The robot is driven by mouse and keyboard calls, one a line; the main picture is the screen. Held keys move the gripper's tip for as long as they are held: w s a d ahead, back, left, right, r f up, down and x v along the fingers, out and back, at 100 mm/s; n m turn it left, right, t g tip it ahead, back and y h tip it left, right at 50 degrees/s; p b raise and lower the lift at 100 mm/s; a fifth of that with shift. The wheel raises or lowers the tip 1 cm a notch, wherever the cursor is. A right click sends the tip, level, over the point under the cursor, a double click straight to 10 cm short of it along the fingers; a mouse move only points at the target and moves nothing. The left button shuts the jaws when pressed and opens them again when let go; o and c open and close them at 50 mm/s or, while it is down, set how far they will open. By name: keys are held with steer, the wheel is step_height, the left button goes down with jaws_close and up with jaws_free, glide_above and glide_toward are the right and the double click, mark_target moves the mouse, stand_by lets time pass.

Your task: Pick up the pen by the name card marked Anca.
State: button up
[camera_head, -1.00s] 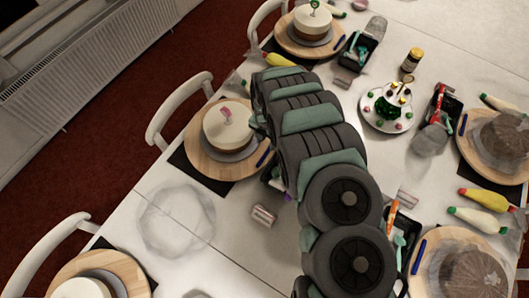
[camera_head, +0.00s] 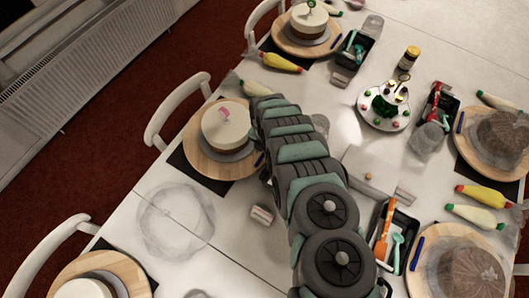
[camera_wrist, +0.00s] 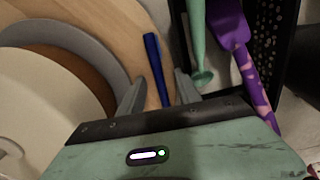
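A dark blue pen (camera_wrist: 155,68) lies along the edge of a round wooden turntable board (camera_wrist: 115,25) in the wrist view. My gripper (camera_wrist: 160,85) is over it, with one finger on each side of the pen and gaps between. In the head view my arm hides the gripper and most of the spot right of the middle-left turntable (camera_head: 196,160). A small white name card (camera_head: 262,215) lies near that place setting; its writing is too small to read. Other blue pens lie by the far turntable (camera_head: 338,42), the right turntable (camera_head: 460,122) and the front right turntable (camera_head: 417,254).
A black tray (camera_wrist: 180,20) with a teal tool (camera_wrist: 198,45) and a purple spatula (camera_wrist: 240,55) is close to the right finger. A cake on a grey disc (camera_wrist: 72,38) is close on the left.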

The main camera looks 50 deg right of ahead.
steer(key=shift+d, duration=0.1)
steer(key=shift+c, duration=0.2)
jaws_close()
stand_by(0.4)
